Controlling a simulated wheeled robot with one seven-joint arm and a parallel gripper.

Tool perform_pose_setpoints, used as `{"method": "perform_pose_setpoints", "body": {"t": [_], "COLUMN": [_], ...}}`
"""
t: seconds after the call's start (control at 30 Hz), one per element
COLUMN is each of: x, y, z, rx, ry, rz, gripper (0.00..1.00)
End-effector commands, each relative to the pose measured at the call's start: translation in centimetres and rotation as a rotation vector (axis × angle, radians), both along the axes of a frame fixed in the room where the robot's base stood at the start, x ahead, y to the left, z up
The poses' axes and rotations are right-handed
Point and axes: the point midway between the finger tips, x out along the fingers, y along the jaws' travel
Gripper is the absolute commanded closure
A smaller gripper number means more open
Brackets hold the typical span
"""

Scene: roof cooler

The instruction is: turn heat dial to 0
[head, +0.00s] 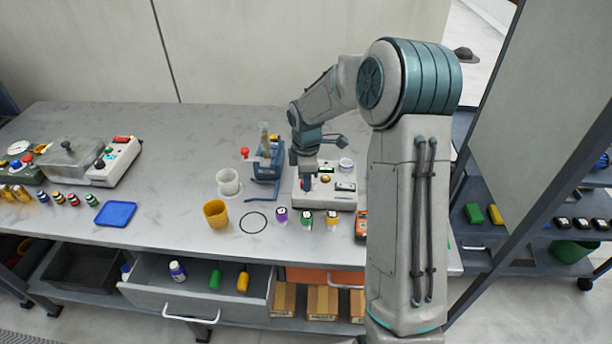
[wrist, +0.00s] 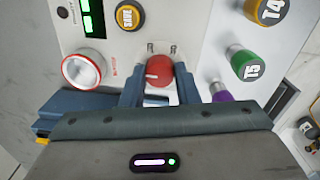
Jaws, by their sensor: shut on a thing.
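A white instrument box (head: 340,201) stands on the bench, below my gripper (head: 306,174) in the head view. In the wrist view, a red dial (wrist: 158,71) with a short pale mark sits on its panel. My gripper (wrist: 160,80) is shut on this red dial, one finger on each side.
Purple (head: 281,215), green (head: 306,218) and yellow-marked (head: 331,219) vials stand in front of the box. A blue stand (head: 266,165) is close on the left. An orange cup (head: 215,214) stands farther left.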

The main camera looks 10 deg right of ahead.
Motion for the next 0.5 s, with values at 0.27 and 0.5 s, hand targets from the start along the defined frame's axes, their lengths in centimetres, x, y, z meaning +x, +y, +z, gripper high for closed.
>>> {"method": "perform_pose_setpoints", "body": {"t": [0.27, 0.5], "x": [0.16, 0.17], "y": [0.03, 0.04], "z": [0.22, 0.2], "rx": [0.001, 0.0], "ry": [-0.006, -0.006], "rz": [0.06, 0.068], "gripper": [0.95, 0.95]}}
